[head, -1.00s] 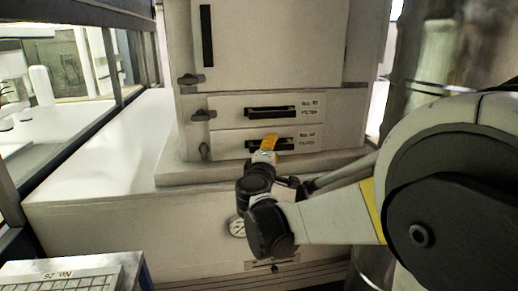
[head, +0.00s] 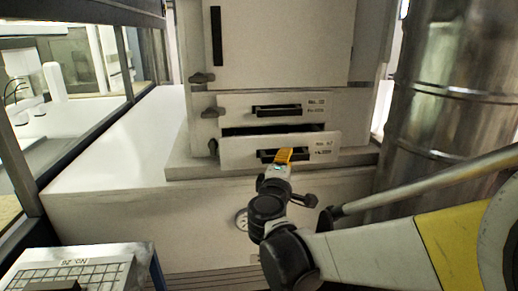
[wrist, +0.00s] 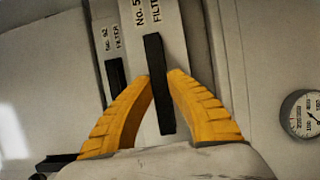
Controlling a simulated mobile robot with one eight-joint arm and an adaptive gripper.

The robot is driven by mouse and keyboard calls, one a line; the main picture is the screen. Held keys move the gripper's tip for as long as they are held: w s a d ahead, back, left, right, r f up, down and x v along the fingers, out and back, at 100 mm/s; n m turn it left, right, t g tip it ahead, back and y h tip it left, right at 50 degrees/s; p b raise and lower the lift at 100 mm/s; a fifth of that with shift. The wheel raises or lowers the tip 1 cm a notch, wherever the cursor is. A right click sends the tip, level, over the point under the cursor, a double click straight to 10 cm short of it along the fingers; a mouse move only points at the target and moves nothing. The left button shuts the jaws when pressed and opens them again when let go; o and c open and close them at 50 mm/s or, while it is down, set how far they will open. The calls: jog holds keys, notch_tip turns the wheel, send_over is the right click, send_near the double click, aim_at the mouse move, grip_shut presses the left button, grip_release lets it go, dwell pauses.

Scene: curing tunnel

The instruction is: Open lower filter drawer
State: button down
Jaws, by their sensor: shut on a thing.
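The lower filter drawer (head: 235,152) stands partly pulled out of the white cabinet, with a dark gap showing above its front. My gripper (head: 284,155) is shut on the drawer's black handle (head: 266,156). In the wrist view, the yellow fingers of my gripper (wrist: 160,76) lie on both sides of the black handle (wrist: 153,60), and the drawer front (wrist: 171,33) is seen close up. The upper filter drawer (head: 233,106) is closed above it.
Dark latches (head: 202,77) sit along the cabinet's left edge. A metal cylinder (head: 450,100) stands on the right. A round gauge (head: 242,219) is on the base below, also in the wrist view (wrist: 304,115). A box marked No. 26 (head: 100,268) is at front left.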

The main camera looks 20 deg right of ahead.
jog(key=s+a+p, duration=0.2)
jog(key=s, duration=0.6)
jog(key=s+a+p, duration=0.2)
jog(key=s, duration=0.6)
jog(key=shift+s+a+p, duration=0.4)
jog(key=c, duration=1.3)
grip_release()
jog(key=shift+r, duration=0.15)
